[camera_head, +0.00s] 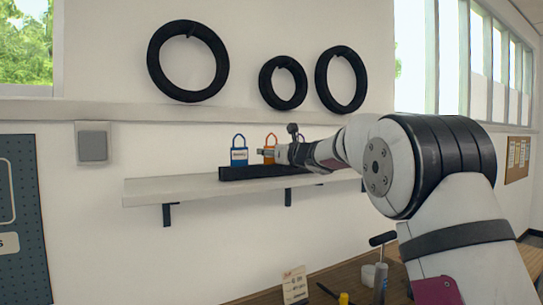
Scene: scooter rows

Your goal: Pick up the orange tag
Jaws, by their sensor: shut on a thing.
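The orange tag (270,141), shaped like a padlock with a loop on top, is at the black holder (232,174) on the wall shelf. My gripper (267,153) reaches in from the right and is shut on the orange tag, covering part of its body. I cannot tell whether the tag touches the holder. A blue tag (239,157) with a pale label stands upright just left of it. A bluish loop shows behind my gripper on the right, mostly hidden.
The white shelf (150,190) is bare at its left end. Three black tyres (188,61) hang on the wall above. A grey wall box (93,143) is at left. A wooden bench (340,280) below holds a small card (294,285) and tools.

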